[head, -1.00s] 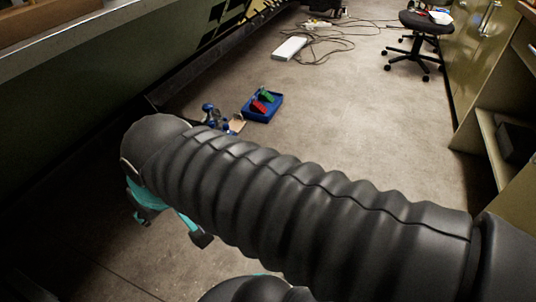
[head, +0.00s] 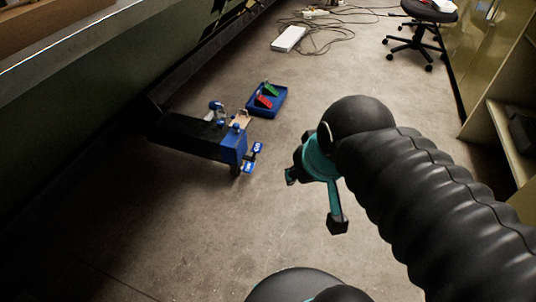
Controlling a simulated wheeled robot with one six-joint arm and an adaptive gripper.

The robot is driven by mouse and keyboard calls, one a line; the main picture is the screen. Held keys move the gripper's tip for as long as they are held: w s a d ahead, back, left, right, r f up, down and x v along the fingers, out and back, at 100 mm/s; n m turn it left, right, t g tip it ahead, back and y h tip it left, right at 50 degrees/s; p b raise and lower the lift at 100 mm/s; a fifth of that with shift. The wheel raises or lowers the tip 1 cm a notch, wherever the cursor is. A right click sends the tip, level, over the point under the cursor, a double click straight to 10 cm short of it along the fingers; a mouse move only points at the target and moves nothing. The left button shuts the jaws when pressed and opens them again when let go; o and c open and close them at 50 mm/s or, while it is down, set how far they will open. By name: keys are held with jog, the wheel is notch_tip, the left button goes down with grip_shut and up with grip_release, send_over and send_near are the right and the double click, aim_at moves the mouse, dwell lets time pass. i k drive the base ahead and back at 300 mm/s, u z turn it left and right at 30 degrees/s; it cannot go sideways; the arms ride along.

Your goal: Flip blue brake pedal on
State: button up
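A low black unit with a blue end block (head: 234,148) stands on the floor left of centre in the head view. Two small blue pedals, an upper one (head: 258,147) and a lower one (head: 249,168), stick out from its right end. I cannot tell which is the brake pedal. My teal and black gripper (head: 313,201) is to the right of the pedals, apart from them. Its two fingers are spread, with nothing seen between them. My arm hides part of the gripper's back.
A blue tray (head: 267,112) holds a red piece (head: 264,102) and a green piece (head: 270,88) behind the unit. A dark panel runs along the left. A wheeled stool (head: 415,45), cables and a white box (head: 288,39) are farther back. The floor between is clear.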

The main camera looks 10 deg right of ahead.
aim_at(248, 168)
jog(key=k, duration=0.65)
jog(key=u, duration=0.8)
jog(key=i, duration=1.45)
jog(key=z, duration=0.8)
